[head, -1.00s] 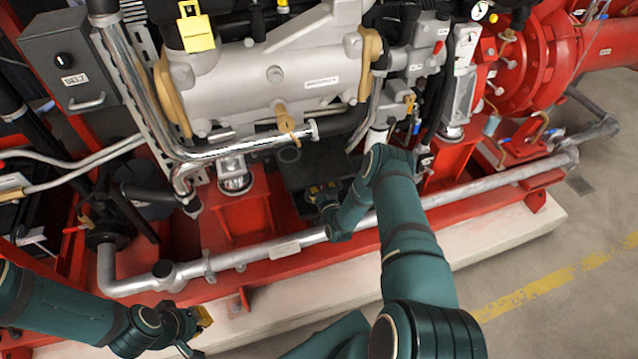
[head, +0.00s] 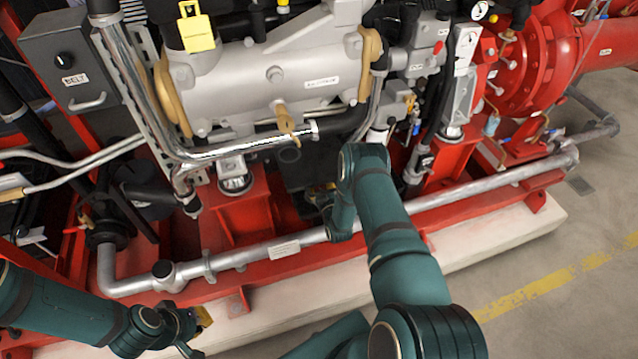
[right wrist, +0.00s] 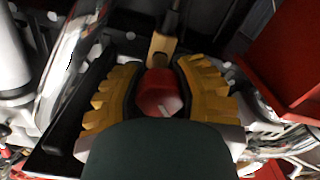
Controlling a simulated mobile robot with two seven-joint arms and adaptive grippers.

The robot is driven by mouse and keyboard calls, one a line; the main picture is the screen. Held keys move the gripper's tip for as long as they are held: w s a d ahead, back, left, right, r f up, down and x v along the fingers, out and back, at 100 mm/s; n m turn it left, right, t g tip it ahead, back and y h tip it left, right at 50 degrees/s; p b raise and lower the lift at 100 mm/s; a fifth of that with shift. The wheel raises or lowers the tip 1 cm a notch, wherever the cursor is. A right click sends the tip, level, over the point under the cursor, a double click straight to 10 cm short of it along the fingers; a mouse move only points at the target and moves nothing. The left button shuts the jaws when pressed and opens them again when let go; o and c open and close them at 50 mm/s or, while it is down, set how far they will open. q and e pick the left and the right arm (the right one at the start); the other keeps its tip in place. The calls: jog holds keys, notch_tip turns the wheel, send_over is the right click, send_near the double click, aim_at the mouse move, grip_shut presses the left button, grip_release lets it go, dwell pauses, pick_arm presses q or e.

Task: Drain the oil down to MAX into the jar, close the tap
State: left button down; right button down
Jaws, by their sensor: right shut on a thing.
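In the right wrist view my right gripper (right wrist: 160,90) has its yellow ribbed pads closed around a red tap handle (right wrist: 158,98). A brass fitting (right wrist: 162,48) sits just beyond the handle. In the head view my right gripper (head: 322,190) is down beside the engine's underside, mostly hidden by my own arm. My left gripper (head: 195,330) is at the lower left, in front of the red frame and away from the engine; its finger gap is unclear. I cannot make out the jar, the oil flow or a MAX mark.
A silver pipe (head: 240,257) runs along the red base frame (head: 310,262) in front of the engine (head: 270,80). A red pedestal (head: 240,205) stands left of my right gripper. Open floor (head: 560,290) lies at the right.

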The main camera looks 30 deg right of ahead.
jog(key=n, duration=0.4)
jog(key=shift+a+n, duration=0.1)
jog(key=shift+n, duration=0.3)
jog(key=shift+f+n, duration=0.1)
jog(key=shift+n, duration=2.4)
jog(key=shift+s, duration=0.1)
jog(key=c, duration=0.6)
grip_release()
jog(key=v, duration=1.2)
